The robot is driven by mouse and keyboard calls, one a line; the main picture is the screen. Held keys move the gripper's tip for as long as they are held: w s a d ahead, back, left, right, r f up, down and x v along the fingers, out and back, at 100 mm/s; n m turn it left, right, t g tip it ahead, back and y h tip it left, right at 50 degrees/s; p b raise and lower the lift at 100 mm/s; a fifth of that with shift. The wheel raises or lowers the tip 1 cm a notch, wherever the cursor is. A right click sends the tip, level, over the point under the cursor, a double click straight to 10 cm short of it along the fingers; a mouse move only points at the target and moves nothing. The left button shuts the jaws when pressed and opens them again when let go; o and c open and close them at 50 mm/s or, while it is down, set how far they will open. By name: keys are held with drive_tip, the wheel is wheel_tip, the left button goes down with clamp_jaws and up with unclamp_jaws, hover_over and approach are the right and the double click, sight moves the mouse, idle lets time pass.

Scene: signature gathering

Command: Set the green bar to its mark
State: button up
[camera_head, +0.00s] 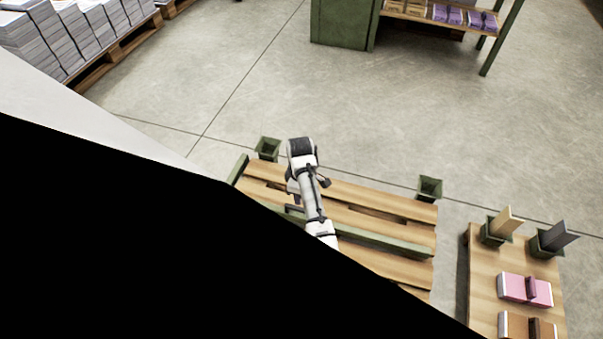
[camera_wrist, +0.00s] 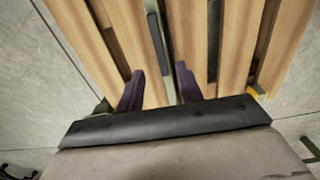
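A long green bar (camera_head: 385,243) lies along the wooden slats of a low pallet-like platform (camera_head: 390,208) in the head view. Its left part passes behind my arm. A shorter green piece (camera_head: 238,169) stands at the platform's left end. My gripper (camera_wrist: 162,82) points down over the slats, with its two dark fingers apart. A narrow greenish strip (camera_wrist: 167,40) shows between slats ahead of the fingers; I cannot tell whether it is the bar. A small yellow patch (camera_wrist: 258,90) lies at the right. I cannot make out a clear mark for the bar.
Green square holders stand at the platform's far left (camera_head: 267,148) and far right (camera_head: 429,188) corners. A wooden table (camera_head: 484,270) with pink and brown items stands at the right. Stacked paper (camera_head: 70,35) is at the back left. Open concrete floor lies behind the platform.

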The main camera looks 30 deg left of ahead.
wheel_tip(320, 180, down, 9)
drive_tip(key=shift+r+b, duration=0.15)
drive_tip(key=shift+b, duration=0.8)
clamp_jaws()
